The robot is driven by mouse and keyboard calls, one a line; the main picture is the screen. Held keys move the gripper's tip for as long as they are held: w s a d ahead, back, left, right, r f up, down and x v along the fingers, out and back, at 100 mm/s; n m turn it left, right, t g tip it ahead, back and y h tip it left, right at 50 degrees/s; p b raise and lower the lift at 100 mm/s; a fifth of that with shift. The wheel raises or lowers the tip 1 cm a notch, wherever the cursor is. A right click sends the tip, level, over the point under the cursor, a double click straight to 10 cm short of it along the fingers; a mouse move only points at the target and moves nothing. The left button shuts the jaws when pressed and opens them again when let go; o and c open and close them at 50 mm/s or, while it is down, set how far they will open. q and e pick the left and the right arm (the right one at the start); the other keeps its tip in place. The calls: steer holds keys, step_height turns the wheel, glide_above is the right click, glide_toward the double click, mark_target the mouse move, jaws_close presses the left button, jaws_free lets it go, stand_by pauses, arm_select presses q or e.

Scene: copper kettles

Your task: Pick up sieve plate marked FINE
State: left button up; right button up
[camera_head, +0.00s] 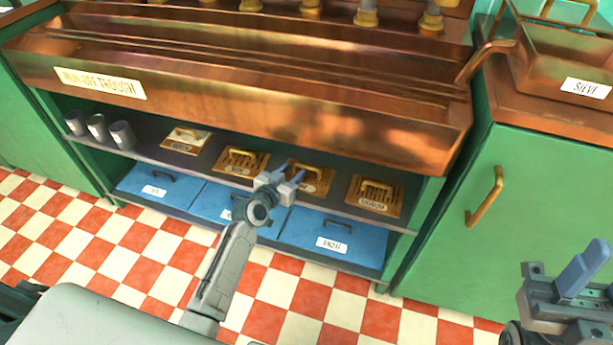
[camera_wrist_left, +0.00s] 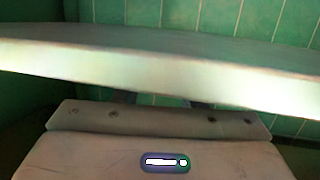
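Several sieve plates with brass handles lie in a row on the shelf under the copper trough: a far-left plate (camera_head: 186,139), a second plate (camera_head: 241,162), a third plate (camera_head: 318,187) and a far-right plate (camera_head: 375,195). Their small labels are too blurred for me to read FINE with certainty. My left gripper (camera_head: 287,178) is in front of the shelf, by the third plate, and partly covers it. It seems to hold nothing; its finger gap is unclear. In the left wrist view a pale edge crosses before the fingers. My right gripper (camera_head: 590,275) is at the lower right, away from the plates.
Grey cups (camera_head: 97,127) stand at the shelf's left end. Blue labelled boxes (camera_head: 334,238) sit below the shelf (camera_head: 222,182). The copper trough (camera_head: 250,105) overhangs it. A green cabinet (camera_head: 500,240) stands to the right. The checkered floor in front is clear.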

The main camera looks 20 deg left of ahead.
arm_select(q)
jaws_close()
stand_by(1.3)
steer(key=shift+r, duration=0.15)
